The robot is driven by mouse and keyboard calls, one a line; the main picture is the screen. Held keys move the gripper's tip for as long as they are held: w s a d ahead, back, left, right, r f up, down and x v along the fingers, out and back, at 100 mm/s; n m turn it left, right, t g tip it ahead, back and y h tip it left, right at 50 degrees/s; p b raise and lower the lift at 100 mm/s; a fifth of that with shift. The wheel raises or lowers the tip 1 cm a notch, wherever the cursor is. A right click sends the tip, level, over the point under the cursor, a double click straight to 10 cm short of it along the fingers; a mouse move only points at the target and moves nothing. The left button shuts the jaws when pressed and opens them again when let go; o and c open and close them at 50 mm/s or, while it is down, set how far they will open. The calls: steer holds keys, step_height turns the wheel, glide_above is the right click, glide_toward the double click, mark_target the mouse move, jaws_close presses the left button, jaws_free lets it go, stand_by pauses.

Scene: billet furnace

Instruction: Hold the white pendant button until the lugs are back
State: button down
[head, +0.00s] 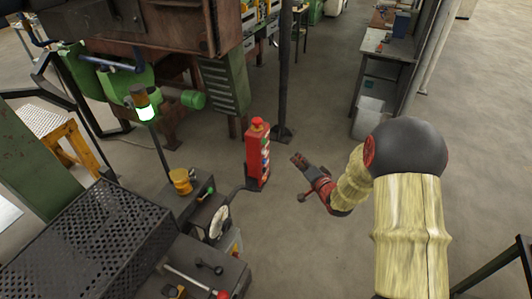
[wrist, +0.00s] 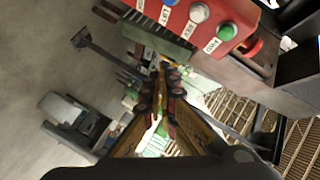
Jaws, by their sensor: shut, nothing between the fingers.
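The red pendant box (head: 252,160) stands upright near the middle of the head view, with a column of small coloured buttons on its right-facing side. In the wrist view its red panel (wrist: 180,22) crosses the top, tilted, with a white button (wrist: 199,12) between a blue button (wrist: 172,2) and a green button (wrist: 227,32). My gripper (head: 297,159) is right of the pendant in the head view, pointing towards it, with a gap between. Its fingers (wrist: 161,80) are shut and empty, below the panel in the wrist view. I cannot make out the lugs.
A red mushroom knob (wrist: 252,47) sits at the panel's end. A dark post (head: 284,70) rises behind the pendant. A bench with levers and a gauge (head: 219,222) stands left and in front. A grey workbench (head: 390,48) is at back right.

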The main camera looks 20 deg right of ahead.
mark_target(264, 152)
steer(key=w+a+b, duration=0.1)
steer(key=w+a, duration=0.4)
steer(key=a, duration=0.1)
steer(key=shift+w+a, duration=0.2)
steer(key=shift+a, duration=0.15)
steer(key=shift+w+a+b, duration=0.1)
steer(key=shift+a+b, duration=0.05)
steer(key=shift+b, duration=0.15)
stand_by(1.2)
steer(key=shift+w+a, duration=0.15)
steer(key=shift+a, duration=0.1)
steer(key=shift+w+a+b, duration=0.3)
steer(key=shift+a+b, duration=0.05)
stand_by(5.0)
